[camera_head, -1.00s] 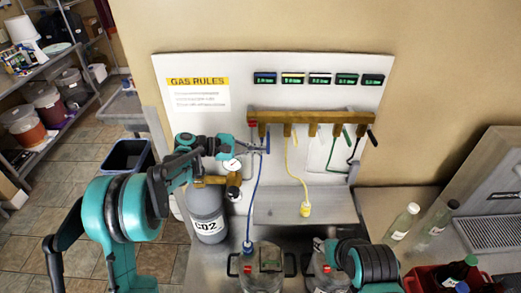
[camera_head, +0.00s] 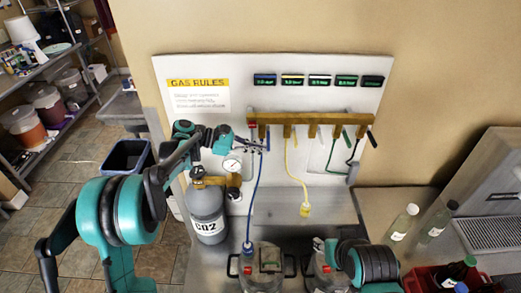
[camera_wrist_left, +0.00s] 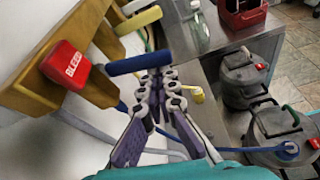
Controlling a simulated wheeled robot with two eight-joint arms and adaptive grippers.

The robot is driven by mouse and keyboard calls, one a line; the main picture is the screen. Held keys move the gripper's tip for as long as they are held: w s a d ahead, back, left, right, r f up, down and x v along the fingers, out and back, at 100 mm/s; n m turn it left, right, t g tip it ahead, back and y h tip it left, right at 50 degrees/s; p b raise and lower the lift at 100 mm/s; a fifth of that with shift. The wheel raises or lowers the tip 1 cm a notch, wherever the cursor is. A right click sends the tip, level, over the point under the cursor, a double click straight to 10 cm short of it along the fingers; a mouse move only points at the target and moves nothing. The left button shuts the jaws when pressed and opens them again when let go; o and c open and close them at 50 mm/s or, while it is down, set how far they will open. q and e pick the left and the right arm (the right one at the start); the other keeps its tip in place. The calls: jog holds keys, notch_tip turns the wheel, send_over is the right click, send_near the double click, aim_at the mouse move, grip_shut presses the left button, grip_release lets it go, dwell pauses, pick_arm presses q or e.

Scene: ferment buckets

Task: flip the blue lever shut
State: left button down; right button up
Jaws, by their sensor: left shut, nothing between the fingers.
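The blue lever (camera_head: 268,138) is at the left end of the brass manifold (camera_head: 315,118) on the wall panel. In the left wrist view the blue lever (camera_wrist_left: 138,63) sticks out from the brass bar, right of the red BLEED button (camera_wrist_left: 68,64). My left gripper (camera_head: 262,146) is shut and empty, with its fingertips right at the lever. In the left wrist view the fingertips of that gripper (camera_wrist_left: 160,78) are just below the lever's outer end; I cannot tell whether they touch. My right arm shows at lower right, but its gripper is not visible.
A yellow lever (camera_wrist_left: 141,18) is beside the blue one, with further levers to the right. The blue hose (camera_head: 255,200) and yellow hose (camera_head: 290,165) hang below. The CO2 cylinder (camera_head: 207,212) with its gauge stands left; lidded kegs (camera_head: 262,265) stand in front.

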pick_arm(q)
jog(key=shift+s+r, duration=0.2)
jog(key=shift+r, duration=0.6)
